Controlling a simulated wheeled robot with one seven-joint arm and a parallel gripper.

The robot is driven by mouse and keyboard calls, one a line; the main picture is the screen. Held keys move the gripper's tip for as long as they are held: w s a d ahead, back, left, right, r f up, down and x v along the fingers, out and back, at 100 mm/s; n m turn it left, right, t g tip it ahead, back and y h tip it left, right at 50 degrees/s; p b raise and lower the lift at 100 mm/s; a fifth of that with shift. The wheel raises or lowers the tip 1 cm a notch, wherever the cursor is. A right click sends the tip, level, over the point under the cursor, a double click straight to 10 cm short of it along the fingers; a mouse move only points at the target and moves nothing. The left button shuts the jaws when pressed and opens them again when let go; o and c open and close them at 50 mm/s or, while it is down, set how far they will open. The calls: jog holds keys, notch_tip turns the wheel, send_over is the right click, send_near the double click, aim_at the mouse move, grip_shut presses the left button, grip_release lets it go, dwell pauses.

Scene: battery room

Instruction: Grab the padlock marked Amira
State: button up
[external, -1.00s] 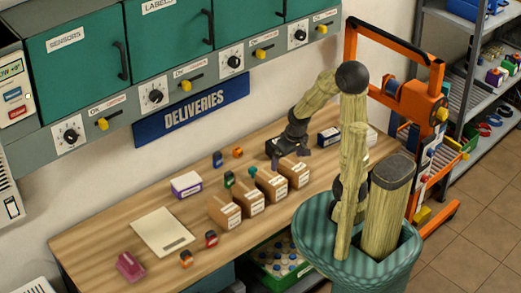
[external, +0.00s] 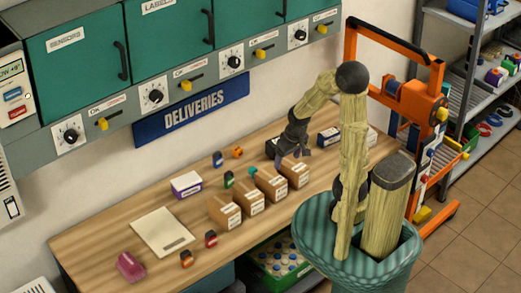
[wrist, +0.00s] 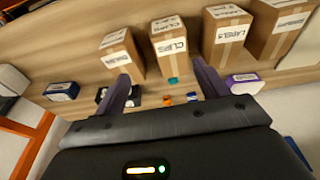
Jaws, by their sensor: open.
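Several small coloured blocks that may be padlocks stand on the wooden table: blue (external: 218,158), orange (external: 237,152), green (external: 229,180) and teal (external: 253,172). Others lie nearer the front: orange-and-dark (external: 187,259) and red-and-dark (external: 210,239). No name on any of them is readable, so I cannot tell which is Amira. My gripper (external: 294,156) is open and empty above the right part of the table, by the cardboard boxes. In the wrist view, teal (wrist: 173,80), orange (wrist: 166,99) and blue (wrist: 192,97) pieces show between or beyond my fingers.
A row of cardboard boxes (external: 270,185) stands in the middle of the table (external: 95,243). A white-and-purple box (external: 186,185), a white sheet (external: 162,231) and a pink object (external: 130,267) are leftward. A dark-and-white box (external: 329,137) is to the right. Cabinets (external: 170,35) hang above.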

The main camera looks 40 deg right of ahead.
jog(key=c, duration=0.6)
jog(key=shift+o, duration=0.2)
jog(key=w+f+m+g, duration=0.1)
jog(key=w+m, duration=0.1)
jog(key=w+f+m+g+y+b, duration=0.1)
jog(key=w, duration=0.1)
jog(key=w+f+m+g+y+b, duration=0.1)
jog(key=w+f+m, duration=0.1)
jog(key=shift+m, duration=0.3)
jog(key=w+f+m+y+b, duration=0.1)
jog(key=w+m+y, duration=0.1)
jog(key=w+m, duration=0.1)
jog(key=w+f+m+g+y, duration=0.1)
jog(key=w+m+y, duration=0.2)
jog(key=w, duration=0.1)
jog(key=w+f+m+y+b, duration=0.1)
jog(key=w+f+m+y, duration=0.1)
jog(key=w+y, duration=0.1)
jog(key=shift+w+d+m+g+b, duration=0.1)
jog(key=shift+w+m+g+b, duration=0.3)
jog(key=shift+w, duration=0.25)
jog(key=w+y, duration=0.1)
jog(key=w+d+m+y, duration=0.2)
jog(key=shift+w+d+r+t+y, duration=0.15)
jog(key=shift+w+r+t+y, duration=0.15)
jog(key=shift+t, duration=0.1)
